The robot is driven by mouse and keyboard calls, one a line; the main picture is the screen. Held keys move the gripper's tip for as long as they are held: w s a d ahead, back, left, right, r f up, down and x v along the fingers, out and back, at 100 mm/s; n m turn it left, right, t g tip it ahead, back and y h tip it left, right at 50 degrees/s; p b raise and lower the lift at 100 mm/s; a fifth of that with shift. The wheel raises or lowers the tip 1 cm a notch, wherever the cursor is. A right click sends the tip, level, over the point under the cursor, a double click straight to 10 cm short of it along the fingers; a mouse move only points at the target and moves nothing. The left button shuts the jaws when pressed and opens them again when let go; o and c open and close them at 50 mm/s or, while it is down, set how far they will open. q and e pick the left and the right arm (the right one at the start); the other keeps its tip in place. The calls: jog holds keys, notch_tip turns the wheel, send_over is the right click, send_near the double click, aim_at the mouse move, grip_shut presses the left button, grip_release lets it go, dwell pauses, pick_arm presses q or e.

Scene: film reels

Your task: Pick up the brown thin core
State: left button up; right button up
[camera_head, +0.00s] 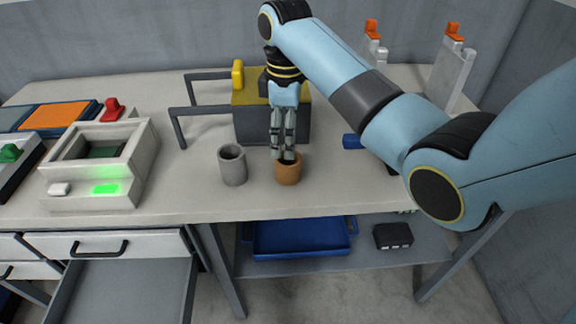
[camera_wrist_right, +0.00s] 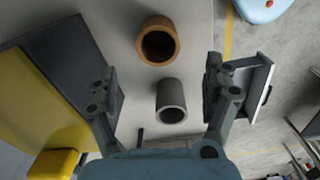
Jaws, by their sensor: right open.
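The brown core (camera_head: 288,174) is a short hollow tube standing upright near the front edge of the table. It also shows in the right wrist view (camera_wrist_right: 172,60), a little above the line between the finger pads. A grey core (camera_head: 233,171) stands upright just left of it, and it shows below the brown one in the right wrist view (camera_wrist_right: 171,94). My right gripper (camera_head: 285,154) points down over the brown core, its fingers overlapping the far rim in the head view. In the wrist view (camera_wrist_right: 160,84) its fingers are wide apart with nothing gripped. My left gripper is not in view.
A grey block with a yellow top (camera_head: 244,122) stands close behind the cores. A white box with a green light (camera_head: 60,200) is at left. A blue cylinder (camera_head: 351,141) lies to the right. Bare tabletop surrounds the cores in front; the table edge is near.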

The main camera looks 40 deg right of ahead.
aim_at(290, 168)
notch_tip(290, 168, down, 5)
jog(key=shift+r, duration=0.1)
jog(key=shift+s+d+f, duration=0.1)
jog(key=shift+d+f, duration=0.1)
jog(key=shift+f, duration=1.2)
jog(key=shift+s+d+f, duration=0.1)
jog(key=shift+d+f, duration=0.05)
jog(key=shift+f, duration=1.2)
jog(key=c, duration=1.2)
